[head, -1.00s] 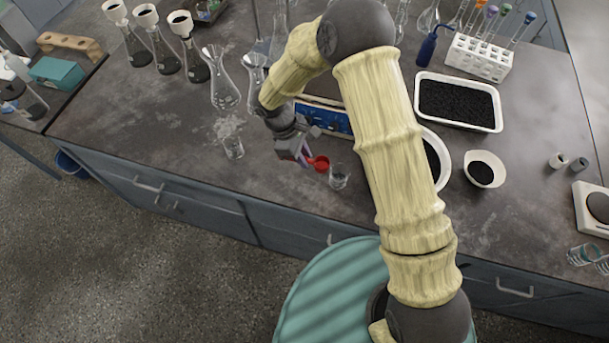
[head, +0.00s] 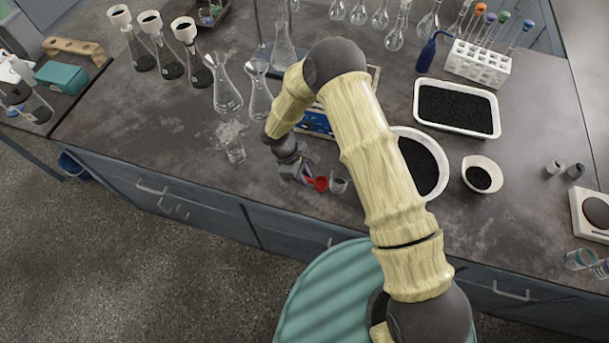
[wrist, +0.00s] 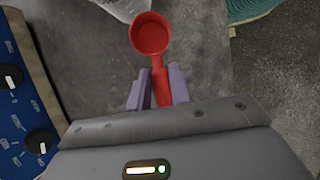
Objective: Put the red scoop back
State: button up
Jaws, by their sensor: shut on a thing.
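The red scoop (head: 321,184) is held at my gripper, low over the front part of the bench. In the wrist view the scoop's round cup (wrist: 150,34) points away from the jaws and looks empty. Its handle lies between the two purple fingers of my gripper (wrist: 158,88), which are shut on it. In the head view my gripper (head: 306,176) is just left of the scoop, and the fingers show only small. A small clear glass beaker (head: 339,181) stands just right of the scoop. I cannot tell whether they touch.
A blue device with knobs (head: 318,122) is behind my gripper, partly hidden by my arm; its panel fills the left of the wrist view (wrist: 22,100). A white bowl of black grains (head: 441,160) and a tray (head: 457,133) stand right. Glass flasks (head: 227,97) stand left.

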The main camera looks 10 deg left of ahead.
jog(key=shift+f, duration=0.4)
jog(key=shift+w, duration=0.1)
jog(key=shift+f, duration=0.15)
jog(key=o, duration=0.9)
jog(key=shift+d, duration=0.1)
jog(key=b+v, duration=0.2)
jog(key=v, duration=1)
jog(key=shift+b, duration=0.3)
